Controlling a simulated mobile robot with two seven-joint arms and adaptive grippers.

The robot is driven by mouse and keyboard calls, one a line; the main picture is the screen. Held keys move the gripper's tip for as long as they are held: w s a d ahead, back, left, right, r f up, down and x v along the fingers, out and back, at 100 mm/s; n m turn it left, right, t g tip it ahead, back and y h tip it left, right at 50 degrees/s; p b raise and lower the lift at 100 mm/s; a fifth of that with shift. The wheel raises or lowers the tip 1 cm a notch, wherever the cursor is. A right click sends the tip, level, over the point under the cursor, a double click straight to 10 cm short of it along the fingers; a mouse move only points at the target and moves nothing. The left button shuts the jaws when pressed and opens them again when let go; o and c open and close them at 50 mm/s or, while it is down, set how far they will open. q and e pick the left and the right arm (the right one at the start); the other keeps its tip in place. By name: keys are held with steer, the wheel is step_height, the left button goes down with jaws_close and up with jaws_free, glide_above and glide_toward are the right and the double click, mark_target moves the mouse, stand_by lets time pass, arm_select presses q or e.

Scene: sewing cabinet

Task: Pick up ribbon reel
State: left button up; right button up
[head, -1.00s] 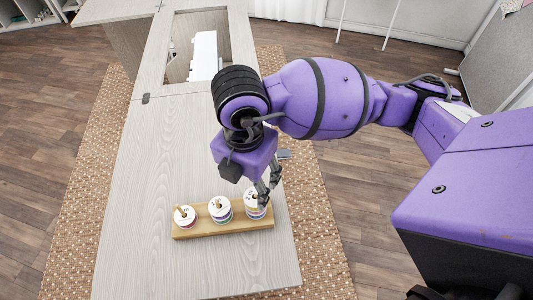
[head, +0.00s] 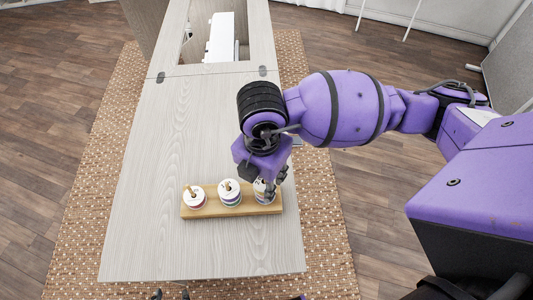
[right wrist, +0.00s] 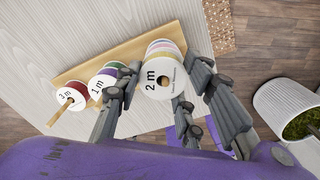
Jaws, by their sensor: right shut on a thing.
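Three ribbon reels are on a wooden rack (head: 228,208) on the table. In the right wrist view they are labelled "3 m" (right wrist: 71,95), "1 m" (right wrist: 99,84) and "2 m" (right wrist: 160,78). My right gripper (head: 277,188) is at the right-end reel (head: 261,190), marked "2 m". Its fingers (right wrist: 155,98) stand on both sides of that reel and are shut on it. The reel is upright over the rack's right end. I cannot tell whether it is clear of the rack. Two dark tips of my left gripper (head: 171,295) show apart at the bottom edge.
The other two reels (head: 194,198) (head: 230,191) stand close on the left, on wooden pegs. The pale table (head: 165,150) is bare around the rack. A white machine (head: 221,38) sits in the far opening. A white plant pot (right wrist: 290,110) stands at the right in the wrist view.

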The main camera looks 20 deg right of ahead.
step_height(320, 180, up, 10)
steer(key=shift+p, duration=0.45)
stand_by(0.3)
